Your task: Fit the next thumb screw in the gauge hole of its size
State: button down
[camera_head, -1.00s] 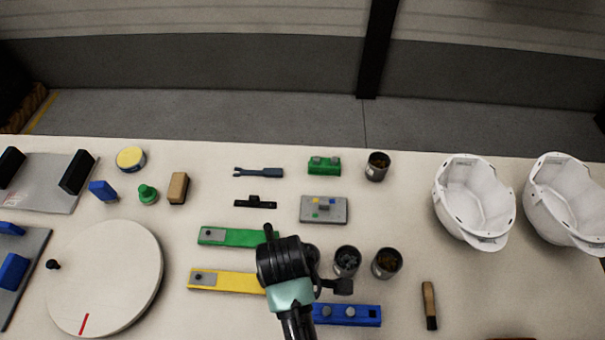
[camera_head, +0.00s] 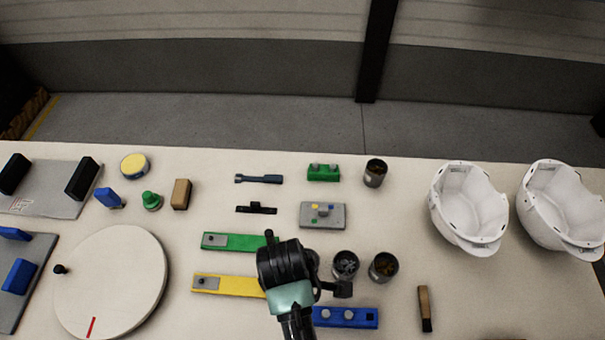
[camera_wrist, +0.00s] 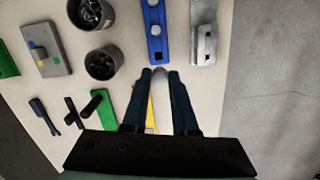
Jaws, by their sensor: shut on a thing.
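The blue bar (camera_head: 360,318) lies right of my arm in the head view. Two grey round pieces sit along it, and a dark square hole (camera_head: 372,317) is at its right end. In the wrist view the blue bar (camera_wrist: 155,12) is just above my fingertips, its square hole (camera_wrist: 158,57) nearest them. My gripper (camera_wrist: 161,75) is shut on a small light-grey piece (camera_wrist: 160,72), apparently a thumb screw, mostly hidden between the fingers. I cannot tell its size or whether it touches the bar. In the head view the fingertips are hidden behind my wrist.
Yellow (camera_head: 235,285) and green (camera_head: 230,241) bars lie left of my arm. Two cups of small parts (camera_head: 345,266) (camera_head: 384,267) stand behind the blue bar. A grey block (camera_wrist: 203,35) lies beside it in the wrist view. White helmet shells (camera_head: 470,207) stand at right.

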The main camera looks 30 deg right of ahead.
jog(key=s+a+f, duration=0.7)
jog(key=s, duration=0.1)
jog(key=shift+a+p, duration=0.2)
jog(key=shift+p, duration=0.1)
dwell(0.4)
jog(key=shift+s+f, duration=0.1)
jog(key=shift+f, duration=0.05)
dwell(0.5)
jog(key=shift+f, duration=0.35)
jog(key=shift+f+b, duration=1)
jog(key=shift+f, duration=1.2)
dwell(1.7)
jog(key=c, duration=0.6)
grip_release()
notch_tip(320, 180, up, 13)
jog(key=w+a, duration=0.1)
